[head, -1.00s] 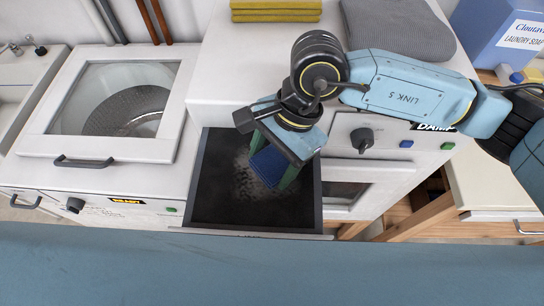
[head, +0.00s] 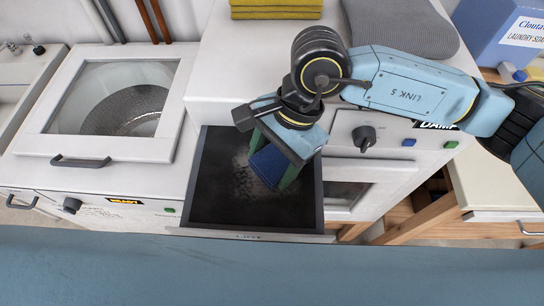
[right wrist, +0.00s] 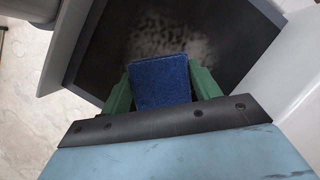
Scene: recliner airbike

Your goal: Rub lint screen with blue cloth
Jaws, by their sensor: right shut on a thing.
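The lint screen (head: 225,190) is the dark floor of an open drawer below the dryer top, with a patch of grey lint (head: 243,178) near its middle. My right gripper (head: 277,172) reaches down into the drawer from the upper right. Its green fingers are shut on the blue cloth (head: 268,163). In the right wrist view the cloth (right wrist: 160,82) is a folded blue pad between the fingers, with the lint (right wrist: 165,42) just beyond it. I cannot tell whether the cloth touches the screen. My left gripper is not in view.
A washer with a clear lid (head: 118,98) stands at the left. Folded yellow cloths (head: 275,8) and a grey towel (head: 400,25) lie on the dryer top (head: 240,70). A blue laundry soap box (head: 490,30) stands at the upper right. The drawer walls (head: 318,195) surround the gripper closely.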

